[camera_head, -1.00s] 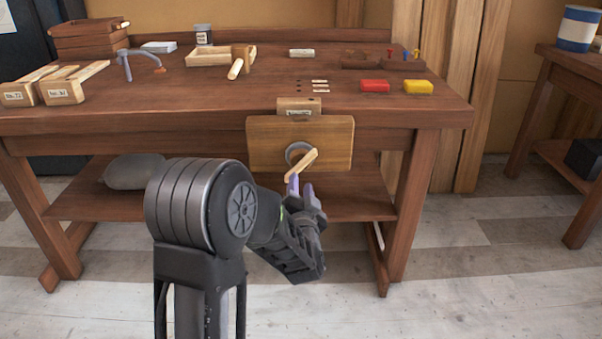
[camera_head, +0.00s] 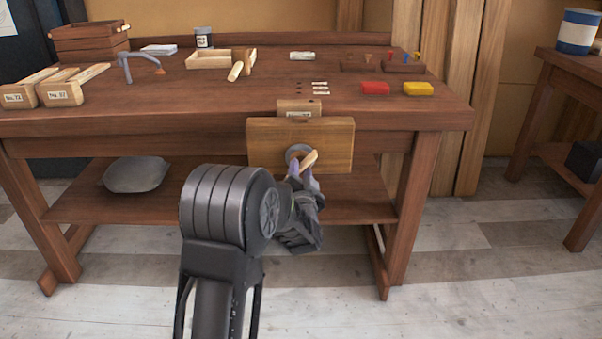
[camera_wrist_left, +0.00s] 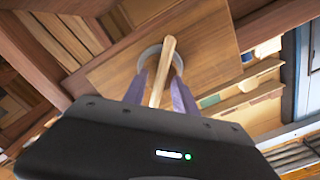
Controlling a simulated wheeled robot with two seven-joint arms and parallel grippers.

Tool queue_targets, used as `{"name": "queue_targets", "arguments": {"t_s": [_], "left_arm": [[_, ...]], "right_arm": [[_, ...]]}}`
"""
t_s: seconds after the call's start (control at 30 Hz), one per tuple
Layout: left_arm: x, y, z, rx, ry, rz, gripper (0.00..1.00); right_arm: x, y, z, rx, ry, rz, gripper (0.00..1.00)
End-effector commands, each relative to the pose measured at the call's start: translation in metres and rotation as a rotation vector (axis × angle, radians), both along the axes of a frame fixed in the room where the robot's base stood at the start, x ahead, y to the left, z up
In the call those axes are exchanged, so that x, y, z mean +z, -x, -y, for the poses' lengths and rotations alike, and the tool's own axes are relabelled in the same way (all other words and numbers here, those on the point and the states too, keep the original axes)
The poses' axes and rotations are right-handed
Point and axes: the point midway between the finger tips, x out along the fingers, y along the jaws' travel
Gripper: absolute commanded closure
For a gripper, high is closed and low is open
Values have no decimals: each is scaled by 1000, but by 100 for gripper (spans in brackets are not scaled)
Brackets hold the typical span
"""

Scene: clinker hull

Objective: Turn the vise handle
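The vise (camera_head: 262,145) is a wooden jaw plate on the bench's front edge, with a round grey hub (camera_head: 298,152). Its handle (camera_head: 311,157) is a pale wooden bar across the hub, slanting up to the right. Its lower part is hidden behind my left gripper (camera_head: 300,171). In the left wrist view the handle (camera_wrist_left: 166,65) runs between the two purple fingers of my left gripper (camera_wrist_left: 160,88). The fingers are apart, one on each side, with a visible gap to the bar. My right gripper is not in view.
The workbench (camera_head: 190,93) carries wooden boxes, a clamp, a red block (camera_head: 375,88) and a yellow block (camera_head: 418,89). A grey bowl (camera_head: 137,174) lies on the lower shelf (camera_head: 90,206). Bench legs flank the vise; the floor in front is clear.

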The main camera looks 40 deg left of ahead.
Motion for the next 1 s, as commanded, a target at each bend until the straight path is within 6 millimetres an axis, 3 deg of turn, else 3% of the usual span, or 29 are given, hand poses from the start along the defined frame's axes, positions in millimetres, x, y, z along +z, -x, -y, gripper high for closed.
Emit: {"name": "queue_targets", "arguments": {"t_s": [0.17,0.6,1.0], "left_arm": [[0,0,0,0,0,0,66],[0,0,0,0,0,0,100],[0,0,0,0,0,0,100]], "right_arm": [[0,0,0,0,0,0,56],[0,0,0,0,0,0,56],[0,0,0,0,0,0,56]]}}
